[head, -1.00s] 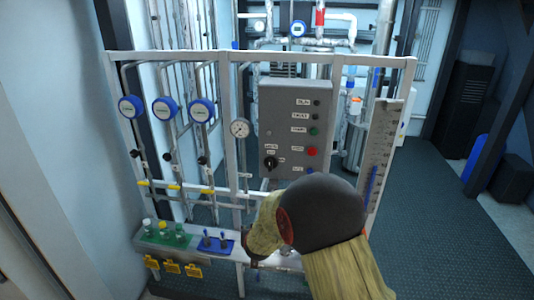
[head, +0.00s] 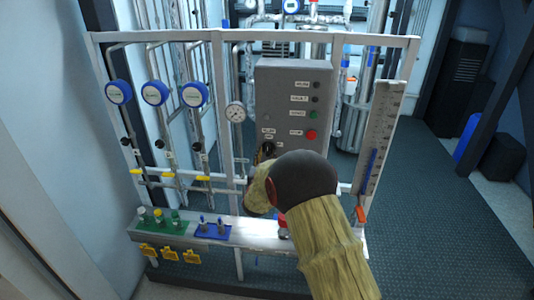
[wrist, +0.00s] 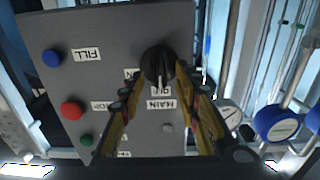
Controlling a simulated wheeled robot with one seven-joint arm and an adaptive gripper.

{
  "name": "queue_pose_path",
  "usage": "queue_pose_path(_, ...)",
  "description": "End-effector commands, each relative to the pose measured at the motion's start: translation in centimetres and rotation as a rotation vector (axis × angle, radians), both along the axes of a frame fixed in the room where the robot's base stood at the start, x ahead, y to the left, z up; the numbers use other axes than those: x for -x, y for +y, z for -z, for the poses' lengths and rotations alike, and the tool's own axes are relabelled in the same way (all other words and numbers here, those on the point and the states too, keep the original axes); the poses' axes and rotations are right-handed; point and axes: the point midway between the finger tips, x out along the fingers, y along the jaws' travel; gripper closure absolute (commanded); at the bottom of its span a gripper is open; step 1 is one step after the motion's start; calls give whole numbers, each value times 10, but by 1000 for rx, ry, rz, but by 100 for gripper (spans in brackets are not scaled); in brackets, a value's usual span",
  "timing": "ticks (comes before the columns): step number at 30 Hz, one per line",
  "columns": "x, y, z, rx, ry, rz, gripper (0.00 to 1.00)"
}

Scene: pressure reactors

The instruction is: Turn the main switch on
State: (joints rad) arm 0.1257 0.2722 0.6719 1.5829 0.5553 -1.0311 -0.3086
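The main switch is a black rotary knob (wrist: 158,62) on the grey control panel (wrist: 100,30), above its MAIN label in the wrist view, where the panel appears upside down. A pale pointer line on the knob points down toward a small label there. My gripper (wrist: 160,84) is open, with one finger on each side of the knob's lower part; contact is not clear. In the head view the knob (head: 268,148) is at the panel's lower left, and my arm partly hides the gripper and the panel's bottom edge.
A red button (wrist: 71,110), a blue button (wrist: 52,57) and a green button (wrist: 86,140) are on the same panel. A gauge (head: 235,112) and blue-rimmed dials (head: 155,93) stand left of it. A shelf (head: 180,234) with bottles runs below.

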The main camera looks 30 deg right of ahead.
Motion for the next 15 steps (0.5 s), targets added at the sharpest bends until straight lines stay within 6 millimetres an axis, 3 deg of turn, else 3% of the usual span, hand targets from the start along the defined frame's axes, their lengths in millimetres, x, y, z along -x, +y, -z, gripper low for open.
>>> queue_pose_path(6, -14, -10, 0, 0, 0, 0, 67)
queue_pose_path(15, -16, -10, 0, 0, 0, -1, 69)
